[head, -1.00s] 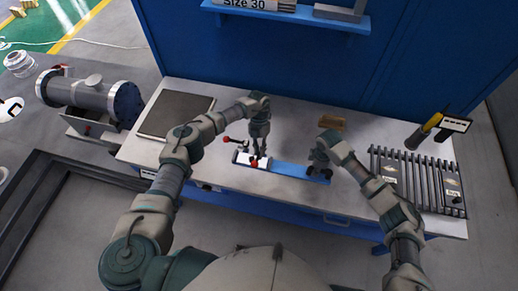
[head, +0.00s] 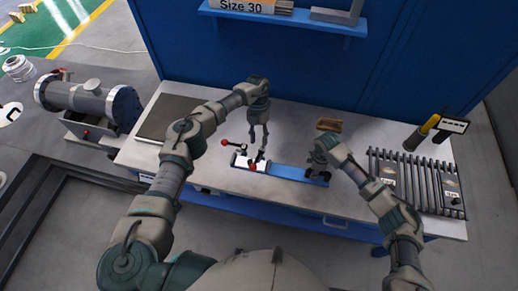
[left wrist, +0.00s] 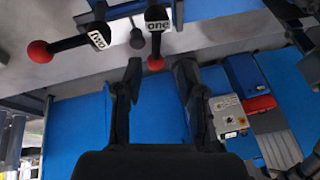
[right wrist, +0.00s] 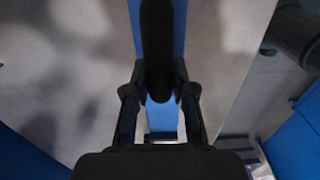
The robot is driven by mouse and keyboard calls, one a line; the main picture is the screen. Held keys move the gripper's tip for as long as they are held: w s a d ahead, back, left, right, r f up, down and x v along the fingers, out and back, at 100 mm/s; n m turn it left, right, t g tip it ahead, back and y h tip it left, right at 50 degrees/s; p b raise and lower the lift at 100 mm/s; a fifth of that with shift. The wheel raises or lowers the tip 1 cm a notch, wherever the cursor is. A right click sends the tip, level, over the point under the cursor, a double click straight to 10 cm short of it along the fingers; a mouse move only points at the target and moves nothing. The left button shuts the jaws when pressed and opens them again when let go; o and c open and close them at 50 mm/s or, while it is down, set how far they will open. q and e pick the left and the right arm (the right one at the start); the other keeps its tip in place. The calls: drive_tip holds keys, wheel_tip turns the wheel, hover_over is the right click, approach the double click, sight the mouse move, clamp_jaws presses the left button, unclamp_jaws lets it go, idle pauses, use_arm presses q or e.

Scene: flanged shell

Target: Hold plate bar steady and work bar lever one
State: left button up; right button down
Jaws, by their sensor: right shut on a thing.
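The blue plate bar (head: 290,171) lies on the bench, with a white plate at its left end. In the left wrist view, lever one (left wrist: 156,20) is a black rod with a white "one" label and a red knob (left wrist: 156,63). Lever two (left wrist: 75,44) has a "two" label and a red knob, left of it. My left gripper (left wrist: 160,68) is open and empty, its fingers apart above lever one; it hangs over the white plate in the head view (head: 261,147). My right gripper (right wrist: 159,92) is shut on a dark rounded handle (right wrist: 157,45) at the bar's right end.
A small brown box (head: 330,125) stands behind the bar. A rack of grey rods (head: 410,180) fills the bench's right end, with a yellow-and-black tool (head: 423,131) behind it. A flat dark panel (head: 172,116) lies at the left. A blue wall rises behind the bench.

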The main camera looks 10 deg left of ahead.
use_arm(q)
drive_tip(key=v, duration=0.5)
use_arm(e)
drive_tip(key=shift+d+f, duration=0.1)
drive_tip(key=c, duration=0.9)
unclamp_jaws()
use_arm(q)
drive_tip(key=shift+w+f, duration=0.1)
drive_tip(key=shift+w, duration=0.1)
use_arm(e)
drive_tip(key=shift+w, duration=0.1)
